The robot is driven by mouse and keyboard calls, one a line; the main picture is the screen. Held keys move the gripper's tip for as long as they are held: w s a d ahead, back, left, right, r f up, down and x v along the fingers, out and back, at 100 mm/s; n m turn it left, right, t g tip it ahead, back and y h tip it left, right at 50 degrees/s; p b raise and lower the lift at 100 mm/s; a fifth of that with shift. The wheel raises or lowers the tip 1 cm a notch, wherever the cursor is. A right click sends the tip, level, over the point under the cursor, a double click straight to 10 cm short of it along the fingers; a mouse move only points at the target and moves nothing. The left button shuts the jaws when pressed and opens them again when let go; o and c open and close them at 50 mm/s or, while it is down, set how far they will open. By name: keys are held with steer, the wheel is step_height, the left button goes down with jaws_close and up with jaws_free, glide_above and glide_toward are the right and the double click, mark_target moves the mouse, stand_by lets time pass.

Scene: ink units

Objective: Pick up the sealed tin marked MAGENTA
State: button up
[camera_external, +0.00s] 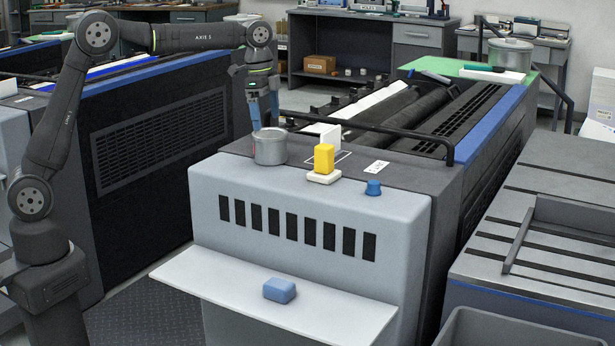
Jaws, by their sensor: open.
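A round silver-grey tin (270,148) stands upright on top of the grey printing unit, near its left corner. A small reddish mark shows on its left side; I cannot read any lettering. My gripper (264,122) points down right over this tin, its fingertips at about the tin's top rim. It is open; whether the fingers touch the tin cannot be told. Another silver tin (510,54) stands at the back right on a green surface (455,68), with its marking not readable.
A yellow block (324,158) on a white base stands right of the near tin, with a white upright card (331,136) behind. A blue knob-like piece (373,188) sits farther right. A dark rail (400,131) runs behind. A blue block (279,290) lies on the white shelf (345,312).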

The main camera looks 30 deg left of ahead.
mark_target(269, 132)
steer(key=f, duration=0.5)
steer(key=d+f, duration=0.1)
steer(key=f, duration=0.2)
steer(key=shift+f, duration=0.15)
steer(key=shift+w, duration=0.1)
steer(key=c, duration=1.2)
